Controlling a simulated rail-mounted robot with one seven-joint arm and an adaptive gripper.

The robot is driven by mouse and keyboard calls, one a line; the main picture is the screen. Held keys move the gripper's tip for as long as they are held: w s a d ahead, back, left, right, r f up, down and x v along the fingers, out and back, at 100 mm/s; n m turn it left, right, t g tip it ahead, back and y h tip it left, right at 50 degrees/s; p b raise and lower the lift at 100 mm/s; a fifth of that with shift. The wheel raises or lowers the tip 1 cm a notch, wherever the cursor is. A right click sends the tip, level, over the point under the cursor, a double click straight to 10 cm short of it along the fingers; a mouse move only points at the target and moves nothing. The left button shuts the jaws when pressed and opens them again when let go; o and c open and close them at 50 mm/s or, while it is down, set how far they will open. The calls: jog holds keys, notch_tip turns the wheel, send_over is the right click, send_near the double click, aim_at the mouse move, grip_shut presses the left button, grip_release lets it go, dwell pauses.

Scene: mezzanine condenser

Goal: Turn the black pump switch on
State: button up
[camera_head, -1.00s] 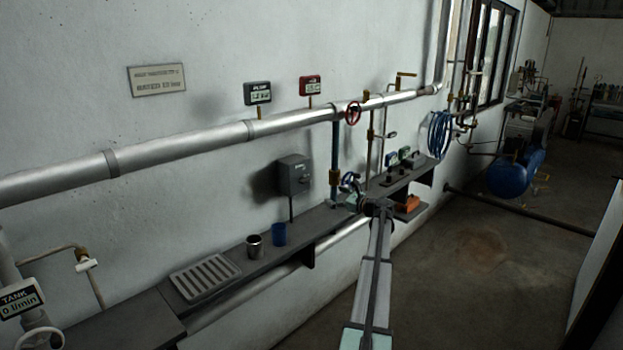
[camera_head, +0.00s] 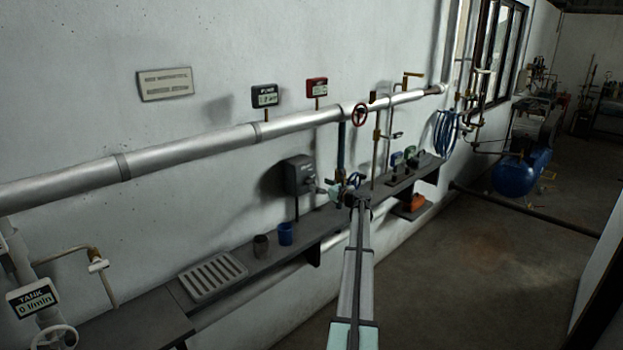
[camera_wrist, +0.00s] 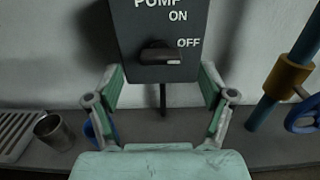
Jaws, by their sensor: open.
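The pump switch box (camera_head: 302,174) is dark grey and fixed to the wall above the shelf in the head view. In the wrist view the box (camera_wrist: 143,18) fills the top middle, lettered PUMP, ON and OFF. Its black knob (camera_wrist: 160,56) lies level, its pale-marked end pointing right, just below OFF. My gripper (camera_wrist: 160,85) is open, with its fingers on either side of and below the knob, apart from it. In the head view my gripper (camera_head: 335,190) is small, just right of the box; its fingertips are hard to make out there.
A shelf (camera_head: 240,258) runs below, holding a drain grate (camera_head: 212,276), a metal cup (camera_head: 260,246) and a blue cup (camera_head: 285,233). A teal pipe (camera_wrist: 291,70) with a blue handwheel (camera_wrist: 306,115) stands right of the box. A large pipe (camera_head: 200,148) runs above.

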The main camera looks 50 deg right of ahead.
aim_at(313, 182)
jog(key=w, duration=0.2)
jog(key=w+p, duration=0.1)
jog(key=w, duration=0.2)
jog(key=shift+w+d+p, duration=0.35)
jog(key=shift+w+d, duration=0.05)
jog(key=c, duration=1.2)
